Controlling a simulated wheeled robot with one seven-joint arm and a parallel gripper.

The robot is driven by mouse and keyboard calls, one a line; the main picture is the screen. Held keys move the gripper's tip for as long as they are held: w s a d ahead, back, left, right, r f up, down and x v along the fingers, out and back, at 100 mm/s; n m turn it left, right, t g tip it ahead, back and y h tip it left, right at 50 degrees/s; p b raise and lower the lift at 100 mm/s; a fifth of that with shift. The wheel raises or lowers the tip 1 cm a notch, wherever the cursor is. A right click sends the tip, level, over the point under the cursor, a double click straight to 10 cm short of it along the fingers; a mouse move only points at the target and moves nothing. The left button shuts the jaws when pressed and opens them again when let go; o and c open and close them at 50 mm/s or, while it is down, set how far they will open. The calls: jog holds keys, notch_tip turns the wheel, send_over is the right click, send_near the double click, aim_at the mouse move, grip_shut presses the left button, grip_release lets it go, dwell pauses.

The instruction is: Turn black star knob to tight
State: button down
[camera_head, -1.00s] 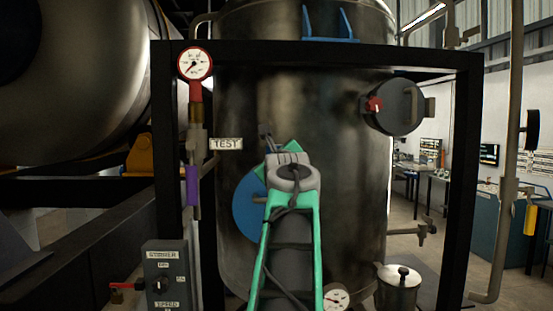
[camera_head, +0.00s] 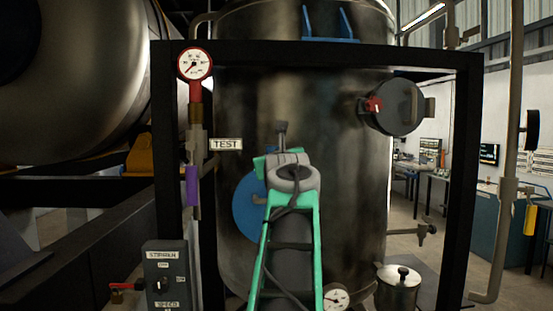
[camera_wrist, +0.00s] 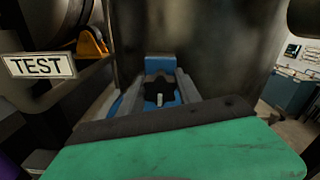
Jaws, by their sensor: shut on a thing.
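The black star knob (camera_wrist: 153,90) shows in the wrist view, in front of a blue part with a pale stud at its middle. My gripper (camera_wrist: 160,84) has its two grey fingers on either side of the knob and is shut on it. In the head view my green and grey arm hides the knob. The blue round cover (camera_head: 244,208) on the steel tank (camera_head: 345,150) shows partly to the left of my arm there.
A black frame (camera_head: 320,53) surrounds the tank. A pressure gauge (camera_head: 195,64) and a TEST sign (camera_head: 226,144) are at the left, above a stirrer box (camera_head: 167,275). A round hatch (camera_head: 400,107) is at upper right. A lidded pot (camera_head: 398,287) stands lower right.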

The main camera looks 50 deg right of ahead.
jog(key=c, duration=0.8)
grip_release()
jog(key=shift+c, duration=0.2)
jog(key=b+v, duration=0.2)
jog(key=v, duration=0.5)
jog(key=shift+s+a, duration=0.2)
jog(key=shift+a, duration=0.05)
